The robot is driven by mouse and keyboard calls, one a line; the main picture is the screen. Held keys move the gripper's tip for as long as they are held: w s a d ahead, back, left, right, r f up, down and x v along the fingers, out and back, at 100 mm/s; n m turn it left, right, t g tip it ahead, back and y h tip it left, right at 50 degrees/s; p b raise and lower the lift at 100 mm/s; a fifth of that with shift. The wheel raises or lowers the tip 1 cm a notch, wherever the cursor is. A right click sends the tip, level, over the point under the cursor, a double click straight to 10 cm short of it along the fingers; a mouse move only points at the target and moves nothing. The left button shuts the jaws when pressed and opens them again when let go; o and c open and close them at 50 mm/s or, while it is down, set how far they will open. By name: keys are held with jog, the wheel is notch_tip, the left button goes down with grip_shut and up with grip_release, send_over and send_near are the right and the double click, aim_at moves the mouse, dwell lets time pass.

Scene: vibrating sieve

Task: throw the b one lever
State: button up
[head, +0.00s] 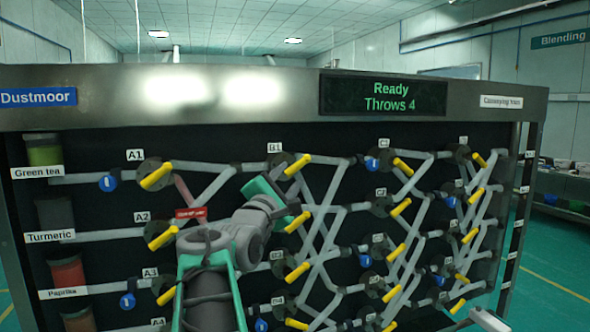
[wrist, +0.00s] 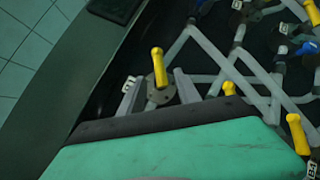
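The B1 lever has a yellow handle (head: 297,164) tilted up to the right on a dark round hub, beside its white B1 label (head: 275,148). In the wrist view what looks like the same yellow lever (wrist: 158,68) stands beyond the edge of my gripper, with a small label at its left. My gripper (head: 272,200) is just below and left of the B1 lever in the head view, apart from it as far as I can tell. Its green and black body fills the lower wrist view.
Other yellow levers surround it, such as the A1 lever (head: 156,176), the C1 lever (head: 403,167) and one just below B1 (head: 297,222). Grey pipes criss-cross the dark panel. The display (head: 383,96) reads "Ready Throws 4".

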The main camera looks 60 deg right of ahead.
aim_at(294, 170)
jog(key=p+x, duration=0.1)
jog(key=x, duration=0.5)
jog(key=shift+w+d+p, duration=0.15)
jog(key=shift+d+p, duration=0.2)
jog(key=shift+c, duration=0.2)
grip_shut()
